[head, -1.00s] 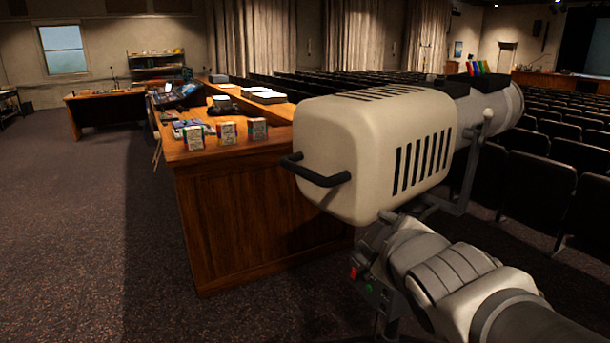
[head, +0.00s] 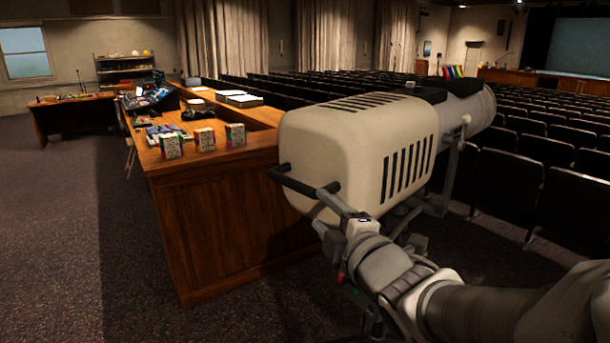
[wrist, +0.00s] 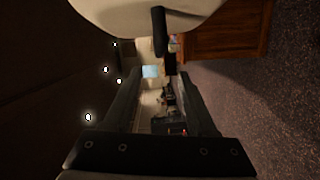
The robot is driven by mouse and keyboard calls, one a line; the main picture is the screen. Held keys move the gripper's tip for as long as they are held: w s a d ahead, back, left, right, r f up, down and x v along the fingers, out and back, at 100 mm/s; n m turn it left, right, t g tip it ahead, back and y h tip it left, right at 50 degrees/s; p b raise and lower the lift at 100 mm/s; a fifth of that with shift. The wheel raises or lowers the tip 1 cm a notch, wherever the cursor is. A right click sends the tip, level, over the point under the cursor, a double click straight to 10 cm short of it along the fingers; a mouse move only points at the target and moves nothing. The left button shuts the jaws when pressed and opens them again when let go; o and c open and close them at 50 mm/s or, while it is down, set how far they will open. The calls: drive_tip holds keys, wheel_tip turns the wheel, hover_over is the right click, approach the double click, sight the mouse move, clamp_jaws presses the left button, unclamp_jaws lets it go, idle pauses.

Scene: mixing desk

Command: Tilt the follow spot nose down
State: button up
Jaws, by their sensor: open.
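The follow spot (head: 345,150) is a cream lamp housing with side slots and a grey barrel toward the seats. Its black rear handle (head: 292,183) sticks out at the lower back. My gripper (head: 326,207) is open just below and to the right of the handle, close to the housing. In the wrist view, the housing (wrist: 130,14) fills the top edge and the handle (wrist: 158,32) hangs down just above the gap between my open fingers (wrist: 160,76). The fingers are empty, and I cannot tell whether one touches the handle.
A wooden desk (head: 215,215) stands left of the follow spot, with small boxes (head: 206,140) on its near end. Rows of dark seats (head: 560,205) fill the right and back. The carpet (head: 65,230) at the left is clear.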

sight(295, 184)
drive_tip(key=x, duration=1.4)
drive_tip(key=shift+w+a+p, duration=0.1)
drive_tip(key=shift+w+p, duration=0.1)
drive_tip(key=shift+p, duration=0.2)
clamp_jaws()
idle(0.9)
